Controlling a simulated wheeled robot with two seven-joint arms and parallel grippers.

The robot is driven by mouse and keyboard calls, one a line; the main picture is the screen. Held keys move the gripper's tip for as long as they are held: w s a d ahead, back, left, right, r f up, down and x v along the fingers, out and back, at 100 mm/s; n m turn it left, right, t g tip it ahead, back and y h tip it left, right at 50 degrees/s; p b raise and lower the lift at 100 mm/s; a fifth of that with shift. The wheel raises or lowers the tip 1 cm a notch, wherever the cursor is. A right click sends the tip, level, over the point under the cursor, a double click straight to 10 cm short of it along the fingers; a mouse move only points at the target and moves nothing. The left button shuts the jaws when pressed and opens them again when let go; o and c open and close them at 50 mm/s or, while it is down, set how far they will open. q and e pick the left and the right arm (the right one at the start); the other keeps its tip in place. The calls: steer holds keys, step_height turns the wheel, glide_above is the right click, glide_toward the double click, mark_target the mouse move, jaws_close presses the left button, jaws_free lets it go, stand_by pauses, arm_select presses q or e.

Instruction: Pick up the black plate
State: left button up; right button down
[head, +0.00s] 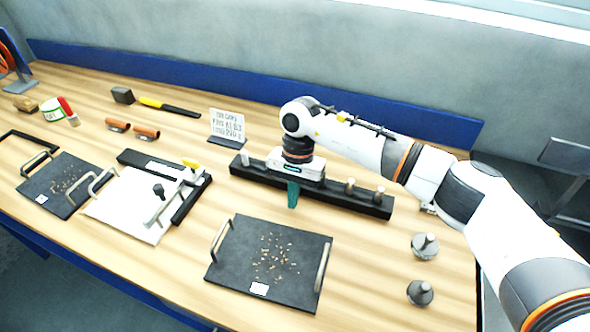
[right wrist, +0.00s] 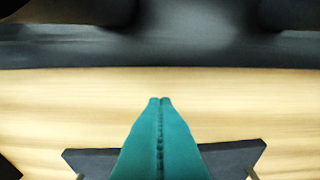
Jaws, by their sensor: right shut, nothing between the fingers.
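A black plate (head: 236,262) with two metal handles lies on the wooden table in front of me, with brown crumbs and a small white label on top. Its far edge also shows in the right wrist view (right wrist: 232,155), partly hidden behind my fingers. A second black plate (head: 48,183) with handles and crumbs lies at the far left. My right gripper (head: 293,200) has teal fingers pressed together and empty. It points down just beyond the nearer plate, by the long black bar, apart from the plate. In the right wrist view its fingertips (right wrist: 160,100) meet. My left gripper is not visible.
The long black bar (head: 335,198) with metal knobs lies behind the nearer plate. A white plate (head: 120,215) with a black frame is between the two black plates. Two metal knobbed pieces (head: 424,246) stand right. A hammer (head: 155,103) and sign (head: 228,125) are farther back.

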mark_target(263, 266)
steer(key=shift+s+a+r+p, duration=0.1)
steer(key=shift+s+a+p, duration=0.2)
steer(key=shift+s, duration=0.35)
steer(key=shift+s+a+r+p, duration=0.1)
steer(key=shift+s+a+p, duration=0.1)
steer(key=shift+s+p, duration=0.3)
steer(key=shift+s+a+f, duration=0.15)
steer(key=shift+s+a, duration=0.05)
steer(key=shift+s, duration=0.5)
steer(key=shift+s+a, duration=0.1)
steer(key=s+a+b, duration=0.1)
steer(key=s, duration=0.2)
steer(key=s+a+b, duration=0.1)
steer(key=s+b, duration=0.1)
steer(key=s, duration=0.1)
steer(key=s+a+b, duration=0.1)
steer(key=s+a, duration=0.1)
steer(key=s, duration=0.2)
steer(key=shift+a+f+b, duration=0.1)
steer(key=shift+f+b, duration=0.1)
steer(key=shift+b, duration=0.1)
steer(key=shift+s+a+r, duration=0.1)
steer(key=shift+s, duration=0.1)
steer(key=shift+r, duration=0.1)
steer(key=shift+r, duration=0.1)
